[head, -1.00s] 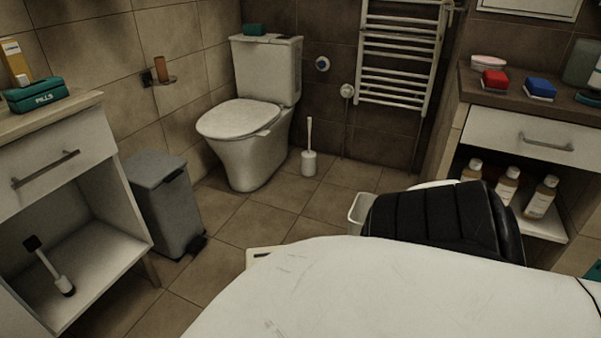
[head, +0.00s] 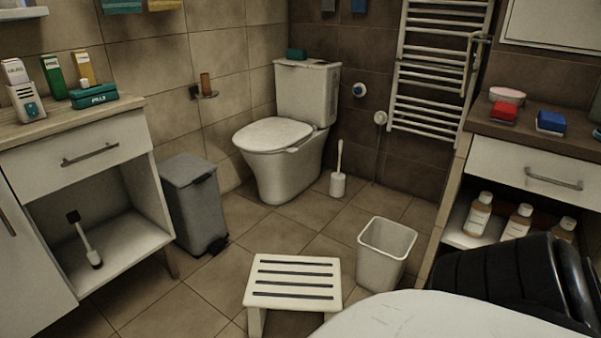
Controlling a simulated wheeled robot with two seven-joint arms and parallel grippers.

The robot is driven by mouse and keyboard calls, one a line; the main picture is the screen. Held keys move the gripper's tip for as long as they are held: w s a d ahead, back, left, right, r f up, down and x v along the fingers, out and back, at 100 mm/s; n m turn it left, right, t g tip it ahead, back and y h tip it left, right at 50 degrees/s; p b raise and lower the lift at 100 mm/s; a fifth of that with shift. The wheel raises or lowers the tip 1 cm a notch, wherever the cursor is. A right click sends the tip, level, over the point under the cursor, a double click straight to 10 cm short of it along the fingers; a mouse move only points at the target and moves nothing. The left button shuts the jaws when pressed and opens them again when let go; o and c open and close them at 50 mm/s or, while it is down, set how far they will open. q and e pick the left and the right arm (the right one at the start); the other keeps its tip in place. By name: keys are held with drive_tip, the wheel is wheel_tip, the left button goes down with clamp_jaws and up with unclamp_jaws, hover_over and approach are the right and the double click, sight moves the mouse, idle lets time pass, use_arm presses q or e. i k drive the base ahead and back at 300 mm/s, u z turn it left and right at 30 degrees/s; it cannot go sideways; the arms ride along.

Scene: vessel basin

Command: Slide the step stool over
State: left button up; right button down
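The step stool (head: 293,290) is white with dark strips across its top. It stands upright on the tiled floor at the bottom centre of the head view. Its right front part is hidden behind a large white and black arm of mine that fills the lower right. No gripper fingers show in this view, so I cannot see either gripper against the stool.
A white open bin (head: 385,252) stands just right of the stool. A grey pedal bin (head: 190,205) is at the left beside the open cabinet (head: 110,255). The toilet (head: 285,150) and toilet brush (head: 338,175) are behind. Floor between stool and toilet is clear.

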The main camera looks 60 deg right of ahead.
sight(297, 283)
drive_tip(key=k, duration=0.95)
drive_tip(key=z, duration=1.1)
drive_tip(key=i, duration=0.7)
drive_tip(key=z, duration=0.45)
drive_tip(key=i, duration=1.25)
drive_tip(key=u, duration=0.7)
